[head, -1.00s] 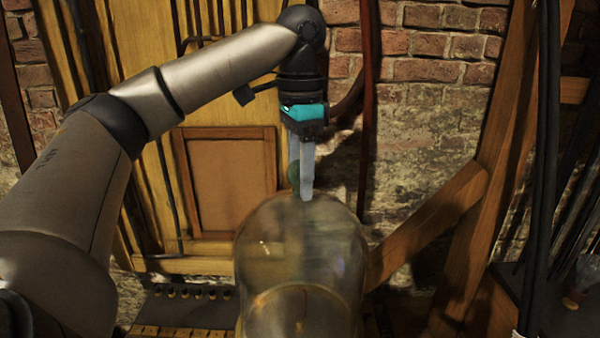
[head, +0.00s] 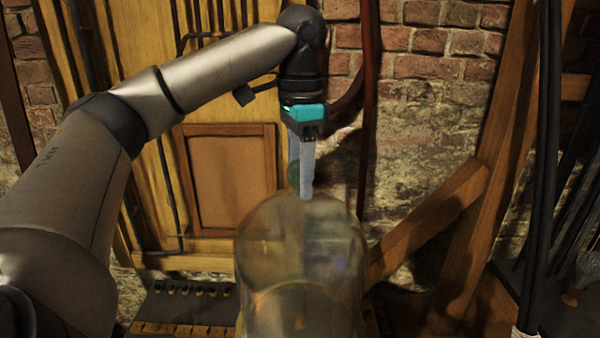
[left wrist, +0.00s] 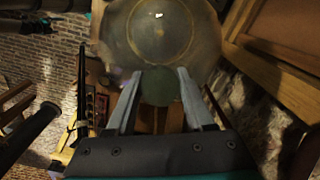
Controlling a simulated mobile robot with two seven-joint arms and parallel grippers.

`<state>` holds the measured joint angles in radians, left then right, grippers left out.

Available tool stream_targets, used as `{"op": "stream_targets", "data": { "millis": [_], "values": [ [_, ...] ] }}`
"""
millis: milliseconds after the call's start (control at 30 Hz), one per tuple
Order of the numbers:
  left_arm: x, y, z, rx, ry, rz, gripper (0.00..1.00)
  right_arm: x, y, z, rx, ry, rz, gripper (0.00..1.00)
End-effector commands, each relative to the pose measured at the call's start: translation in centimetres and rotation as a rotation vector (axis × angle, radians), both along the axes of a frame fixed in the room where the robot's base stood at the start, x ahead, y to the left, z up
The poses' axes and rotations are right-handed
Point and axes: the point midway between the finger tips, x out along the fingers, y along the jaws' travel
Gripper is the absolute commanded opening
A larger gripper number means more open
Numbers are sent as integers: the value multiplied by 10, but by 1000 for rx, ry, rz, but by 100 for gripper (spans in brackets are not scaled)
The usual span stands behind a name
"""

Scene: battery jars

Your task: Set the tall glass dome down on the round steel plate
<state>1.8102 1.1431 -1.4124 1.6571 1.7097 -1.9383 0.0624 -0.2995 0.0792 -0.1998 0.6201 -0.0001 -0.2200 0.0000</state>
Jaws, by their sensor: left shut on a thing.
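The tall glass dome (head: 300,250) hangs upright below my left gripper (head: 303,185) in the head view, its lower end cut off by the picture's bottom edge. My left gripper is shut on the dome's greenish knob (head: 294,172). In the left wrist view, the dome (left wrist: 160,30) shows from above, and the two fingers (left wrist: 158,88) close on the round knob (left wrist: 158,86). A pale round shape shows through the glass there; I cannot tell whether it is the steel plate. My right gripper is not in view.
A dark board with a row of small knobs (head: 190,289) and a yellowish strip lies left of the dome. A slanted wooden beam (head: 430,222) stands close on the right. Wooden panelling (head: 235,185) and a brick wall (head: 440,70) are behind.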

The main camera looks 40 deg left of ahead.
Motion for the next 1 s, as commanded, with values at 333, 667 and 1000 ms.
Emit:
{"op": "stream_targets", "data": {
  "millis": [333,667,1000],
  "values": [
    [1,0,1,-2,-12,0,0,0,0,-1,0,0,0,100],
    [1,0,-3,-2,-10,0,65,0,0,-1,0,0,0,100],
    [0,0,-5,-1,-3,0,88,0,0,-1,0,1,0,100]
  ]
}}
